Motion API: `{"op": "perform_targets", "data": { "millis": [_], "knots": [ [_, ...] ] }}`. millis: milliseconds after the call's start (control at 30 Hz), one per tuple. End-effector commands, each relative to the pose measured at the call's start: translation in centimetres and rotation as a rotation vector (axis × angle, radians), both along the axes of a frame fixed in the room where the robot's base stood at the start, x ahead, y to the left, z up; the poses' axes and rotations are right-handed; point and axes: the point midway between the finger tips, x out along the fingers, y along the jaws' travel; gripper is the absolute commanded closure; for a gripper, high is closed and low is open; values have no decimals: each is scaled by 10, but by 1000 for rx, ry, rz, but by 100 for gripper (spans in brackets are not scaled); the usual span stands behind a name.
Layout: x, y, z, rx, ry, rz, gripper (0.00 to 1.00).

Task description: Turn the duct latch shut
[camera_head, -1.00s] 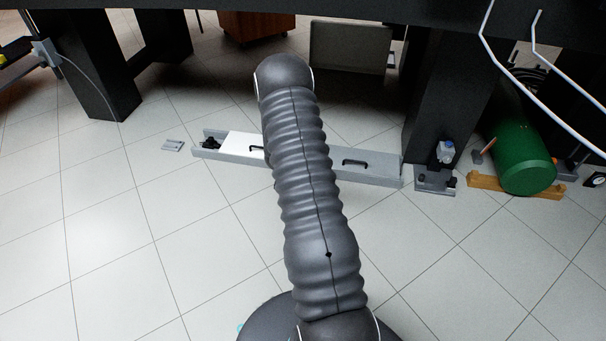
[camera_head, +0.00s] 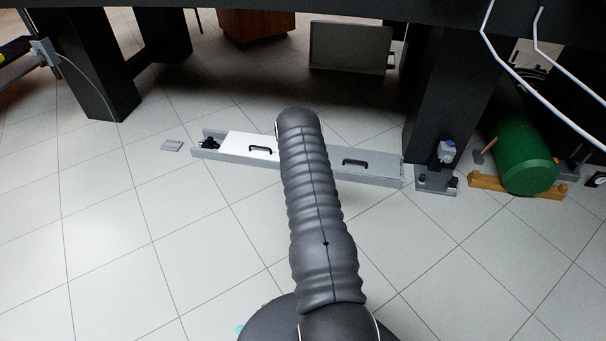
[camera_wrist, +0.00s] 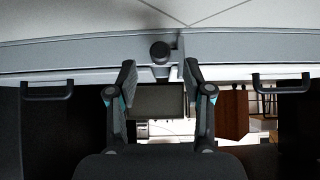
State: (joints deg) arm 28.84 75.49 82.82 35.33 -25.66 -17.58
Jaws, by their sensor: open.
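The duct is a long, low grey channel (camera_head: 235,158) on the floor, with a white lid (camera_head: 240,144) at left and a grey lid (camera_head: 375,165) at right, each with a black handle. In the wrist view, the duct's edge (camera_wrist: 90,52) runs across the top. A dark round knob on a short stem, which looks like the latch (camera_wrist: 160,52), sits there near the seam between the lids. My gripper (camera_wrist: 159,70) is open, with one fingertip on each side of the knob in that view; contact cannot be told. In the head view, my arm hides the gripper and the knob.
Black table legs (camera_head: 445,110) stand behind the duct, under a dark tabletop. A green cylinder (camera_head: 524,160) on a wooden cradle and a small device (camera_head: 440,178) are at right. The floor in front is clear.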

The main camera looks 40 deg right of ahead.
Motion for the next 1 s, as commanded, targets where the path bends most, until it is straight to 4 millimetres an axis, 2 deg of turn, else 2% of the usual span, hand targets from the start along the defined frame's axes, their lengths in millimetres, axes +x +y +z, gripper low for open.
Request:
{"op": "perform_targets", "data": {
  "millis": [100, 233, 667, 700, 900, 1000],
  "knots": [
    [8, -10, -14, 0, 0, 0, 49],
    [14, -16, -22, 0, 1, 1, 49],
    [18, -21, -27, 0, 0, 1, 49],
    [18, -21, -27, 0, 0, 1, 52],
    [18, -21, -27, 0, 0, 1, 100],
    [18, -21, -27, 0, 0, 1, 100]
  ]
}}
